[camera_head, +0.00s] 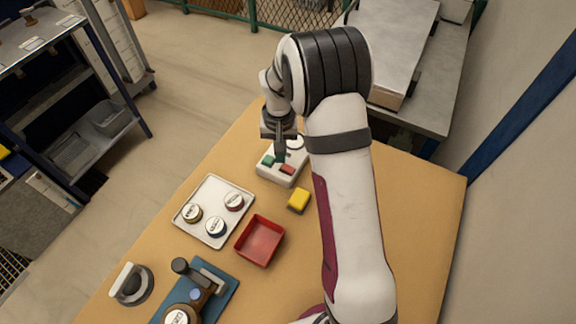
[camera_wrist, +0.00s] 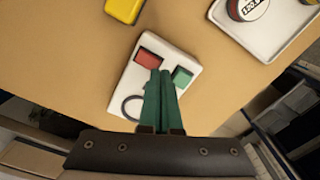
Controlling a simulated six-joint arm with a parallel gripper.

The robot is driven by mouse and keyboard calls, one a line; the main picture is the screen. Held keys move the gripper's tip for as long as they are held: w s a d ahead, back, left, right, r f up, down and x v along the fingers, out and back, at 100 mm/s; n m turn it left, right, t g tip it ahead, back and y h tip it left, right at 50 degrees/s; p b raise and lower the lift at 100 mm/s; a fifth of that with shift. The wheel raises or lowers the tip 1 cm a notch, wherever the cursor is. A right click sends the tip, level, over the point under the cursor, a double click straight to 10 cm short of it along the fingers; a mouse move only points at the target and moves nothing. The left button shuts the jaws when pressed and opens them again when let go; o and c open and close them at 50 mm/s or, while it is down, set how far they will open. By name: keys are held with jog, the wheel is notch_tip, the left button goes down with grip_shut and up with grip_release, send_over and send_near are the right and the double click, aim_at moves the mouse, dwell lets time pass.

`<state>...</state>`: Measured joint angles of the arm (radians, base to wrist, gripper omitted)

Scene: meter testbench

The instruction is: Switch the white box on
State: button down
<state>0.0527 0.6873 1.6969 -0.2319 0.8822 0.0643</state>
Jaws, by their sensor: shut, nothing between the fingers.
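The white box (camera_head: 280,175) stands on the tan table in the head view. It carries a green button (camera_head: 268,160), a red button (camera_head: 287,169) and a round white part with a dark rim, partly covered by my arm. In the wrist view the white box (camera_wrist: 126,90) shows its red button (camera_wrist: 148,58), green button (camera_wrist: 182,77) and the round part (camera_wrist: 133,107). My gripper (camera_wrist: 162,73) is shut and empty, its green fingers over the box with the tips between the two buttons. I cannot tell whether the tips touch the box.
A blue-based device (camera_head: 220,283) stands at the front left. A grey bench (camera_head: 425,95) stands behind the table.

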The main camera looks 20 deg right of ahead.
aim_at(281, 167)
jog(key=shift+f, duration=0.8)
dwell(1.8)
jog(key=shift+r, duration=2.95)
jog(key=shift+s+r, duration=0.2)
jog(key=shift+r, duration=0.1)
jog(key=s+a+r, duration=0.2)
jog(key=s+r, duration=0.5)
jog(key=s, duration=0.1)
jog(key=s+a+r+y, duration=0.1)
jog(key=s+a, duration=0.1)
jog(key=s, duration=0.8)
jog(key=s+a+r+m, duration=0.1)
jog(key=s+r, duration=0.1)
jog(key=s, duration=0.9)
jog(key=shift+s+a+r+m+y, duration=0.2)
jog(key=shift+s+a+m+y, duration=0.1)
jog(key=shift+a+y, duration=0.1)
